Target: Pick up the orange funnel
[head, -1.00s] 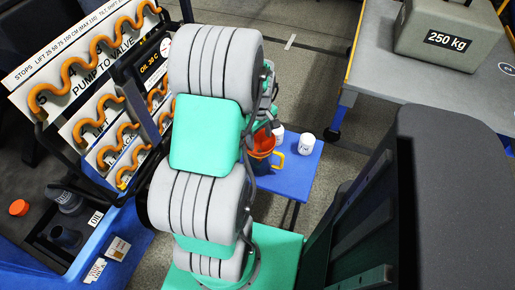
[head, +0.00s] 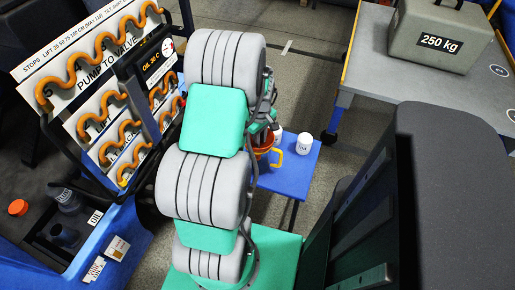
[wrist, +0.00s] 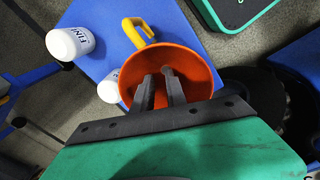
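The orange funnel (wrist: 190,65) has a wide round mouth and a yellow handle (wrist: 137,32). In the wrist view its mouth faces me, above a small blue table. My gripper (wrist: 157,74) has its two dark fingers over the near part of the mouth, a little apart, with orange showing between them. The near rim is hidden behind my gripper, so I cannot tell whether the fingers touch it. In the head view the funnel (head: 264,142) shows only partly, behind my arm, which hides most of my gripper.
A white labelled container (wrist: 70,43) stands on the small blue table (head: 290,181) near the funnel; another white one (wrist: 108,87) is partly hidden behind it. A rack with orange wavy pipes (head: 92,85) is at left. A 250 kg weight (head: 438,38) sits on a grey table at right.

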